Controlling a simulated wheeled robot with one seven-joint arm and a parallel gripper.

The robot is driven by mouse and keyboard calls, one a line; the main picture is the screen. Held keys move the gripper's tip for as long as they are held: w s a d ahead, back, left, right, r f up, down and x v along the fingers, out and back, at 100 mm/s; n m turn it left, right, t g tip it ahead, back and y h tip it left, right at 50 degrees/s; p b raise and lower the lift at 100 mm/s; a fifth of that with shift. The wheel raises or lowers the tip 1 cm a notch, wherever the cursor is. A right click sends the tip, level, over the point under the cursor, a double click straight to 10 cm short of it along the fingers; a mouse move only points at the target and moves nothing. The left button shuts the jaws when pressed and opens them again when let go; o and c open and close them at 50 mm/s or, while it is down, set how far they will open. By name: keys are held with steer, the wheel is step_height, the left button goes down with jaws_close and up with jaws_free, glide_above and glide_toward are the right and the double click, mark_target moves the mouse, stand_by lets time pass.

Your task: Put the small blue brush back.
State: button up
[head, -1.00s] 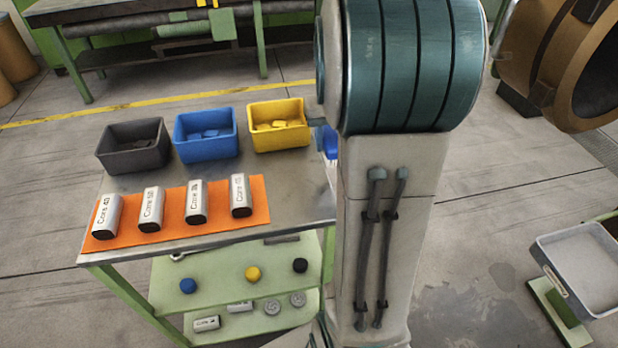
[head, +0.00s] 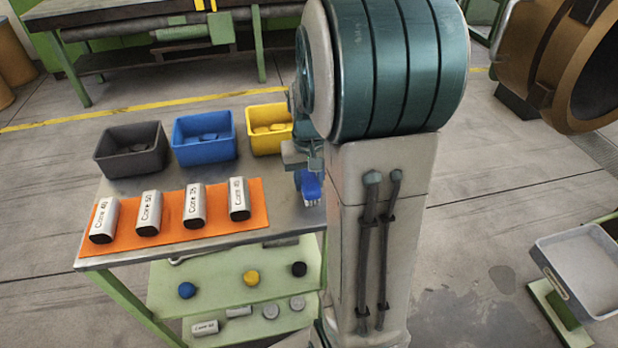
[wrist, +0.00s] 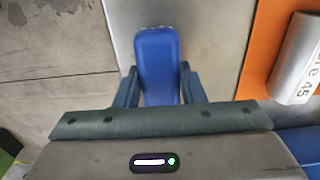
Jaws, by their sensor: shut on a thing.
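The small blue brush (head: 311,187) hangs from my gripper (head: 308,172), its pale bristles pointing down, at the right end of the grey table top. In the wrist view, the blue back of the brush (wrist: 158,62) sits between the two fingers of my gripper (wrist: 158,80), which is shut on it. The orange mat (head: 182,236) with its grey cores lies to the left of the brush in the head view. I cannot tell whether the bristles touch the table.
A dark grey bin (head: 131,168), a blue bin (head: 205,155) and a yellow bin (head: 268,143) line the table's back. Coloured balls lie on the green shelf (head: 222,289) below. A grey tray (head: 588,262) is far right.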

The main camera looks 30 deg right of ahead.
mark_target(309, 177)
steer(key=shift+f, duration=0.2)
steer(key=o, duration=1)
steer(key=shift+c, duration=0.2)
steer(key=shift+r, duration=0.1)
step_height(309, 177, up, 12)
steer(key=p, duration=0.1)
steer(key=s+a+f+n+t, duration=0.2)
steer(key=s+a+f+n, duration=0.1)
steer(key=s+a, duration=0.8)
steer(key=shift+s+a+f+t, duration=0.3)
steer(key=shift+s+a, duration=0.1)
steer(key=shift+a, duration=0.15)
